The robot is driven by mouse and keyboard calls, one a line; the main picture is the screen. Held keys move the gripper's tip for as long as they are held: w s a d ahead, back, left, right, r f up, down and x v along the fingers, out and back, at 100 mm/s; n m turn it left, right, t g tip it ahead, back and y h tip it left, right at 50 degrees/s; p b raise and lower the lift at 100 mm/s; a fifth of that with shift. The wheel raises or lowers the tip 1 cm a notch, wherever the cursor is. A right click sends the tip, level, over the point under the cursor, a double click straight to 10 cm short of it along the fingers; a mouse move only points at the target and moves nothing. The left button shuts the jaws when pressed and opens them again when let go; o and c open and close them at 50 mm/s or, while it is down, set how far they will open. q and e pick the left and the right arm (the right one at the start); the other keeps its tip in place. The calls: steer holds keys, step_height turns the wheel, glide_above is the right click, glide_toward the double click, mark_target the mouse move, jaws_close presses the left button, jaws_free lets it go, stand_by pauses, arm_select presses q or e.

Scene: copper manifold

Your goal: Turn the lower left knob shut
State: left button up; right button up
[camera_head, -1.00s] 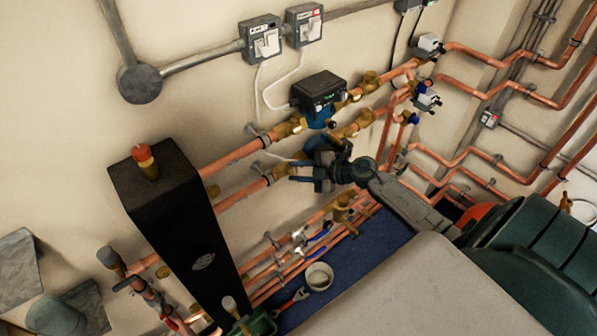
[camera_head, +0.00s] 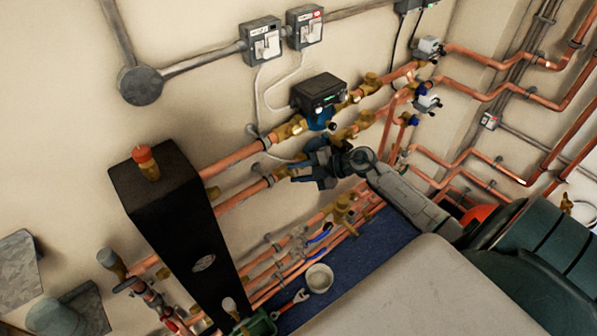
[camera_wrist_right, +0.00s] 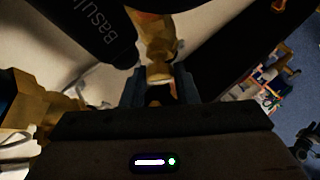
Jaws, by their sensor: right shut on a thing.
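My right gripper (camera_head: 294,173) reaches in from the right to the lower of two copper pipes, left of the blue pump body. In the right wrist view its two fingers (camera_wrist_right: 160,88) are closed around the near end of a brass fitting (camera_wrist_right: 160,45), which looks like the lower left knob. In the head view the fingers and wrist largely hide the knob; brass of this fitting shows just left of the fingertips (camera_head: 279,174). How far the knob is turned cannot be told. My left gripper is not in view.
A tall black box (camera_head: 190,235) stands left of the gripper. The pump's black control box (camera_head: 319,92) is above it. Below are several lower copper pipes, a pale cup (camera_head: 319,278) and a red-handled tool (camera_head: 297,298) on blue floor.

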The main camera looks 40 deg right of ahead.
steer(key=o, duration=1)
steer(key=shift+s, duration=0.1)
steer(key=shift+s+d+r+b, duration=0.15)
steer(key=shift+s+d+b, duration=0.25)
steer(key=shift+d, duration=0.1)
steer(key=b+v, duration=0.2)
steer(key=v, duration=0.7)
steer(key=shift+r, duration=0.25)
steer(key=shift+s, duration=0.15)
